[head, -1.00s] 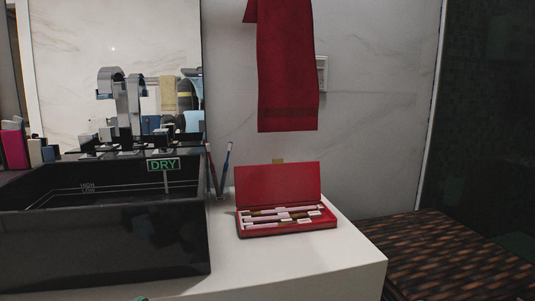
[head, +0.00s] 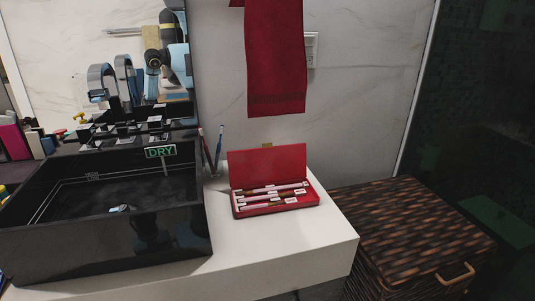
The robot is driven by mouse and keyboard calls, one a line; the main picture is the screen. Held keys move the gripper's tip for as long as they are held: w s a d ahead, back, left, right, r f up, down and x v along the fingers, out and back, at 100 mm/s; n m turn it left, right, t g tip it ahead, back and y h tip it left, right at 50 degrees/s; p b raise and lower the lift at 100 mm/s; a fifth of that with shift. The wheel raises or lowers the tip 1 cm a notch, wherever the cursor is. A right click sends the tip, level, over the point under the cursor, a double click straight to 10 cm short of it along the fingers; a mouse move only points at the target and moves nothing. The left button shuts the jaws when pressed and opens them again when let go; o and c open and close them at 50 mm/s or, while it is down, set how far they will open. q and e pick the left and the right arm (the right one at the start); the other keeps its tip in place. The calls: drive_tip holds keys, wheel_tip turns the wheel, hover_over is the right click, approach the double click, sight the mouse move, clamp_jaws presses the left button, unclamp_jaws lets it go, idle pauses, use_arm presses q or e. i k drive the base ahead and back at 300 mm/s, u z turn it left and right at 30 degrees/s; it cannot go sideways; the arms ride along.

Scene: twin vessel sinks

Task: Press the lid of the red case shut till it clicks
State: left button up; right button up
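The red case (head: 268,163) lies open on the white counter, right of the black sink. Its lid stands up at the back, close to upright. Several pale, pen-like items with small labels lie in its red tray (head: 240,211). Neither of my grippers shows directly in the head view, so I cannot tell what they hold.
The black vessel sink (head: 105,245) with a DRY sign stands to the left. Toothbrushes (head: 219,146) stand just behind and left of the case. A red towel (head: 275,60) hangs above. The white counter (head: 290,250) is bare before the case. A wicker hamper (head: 410,235) stands right.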

sight(269, 163)
drive_tip(key=k, duration=1)
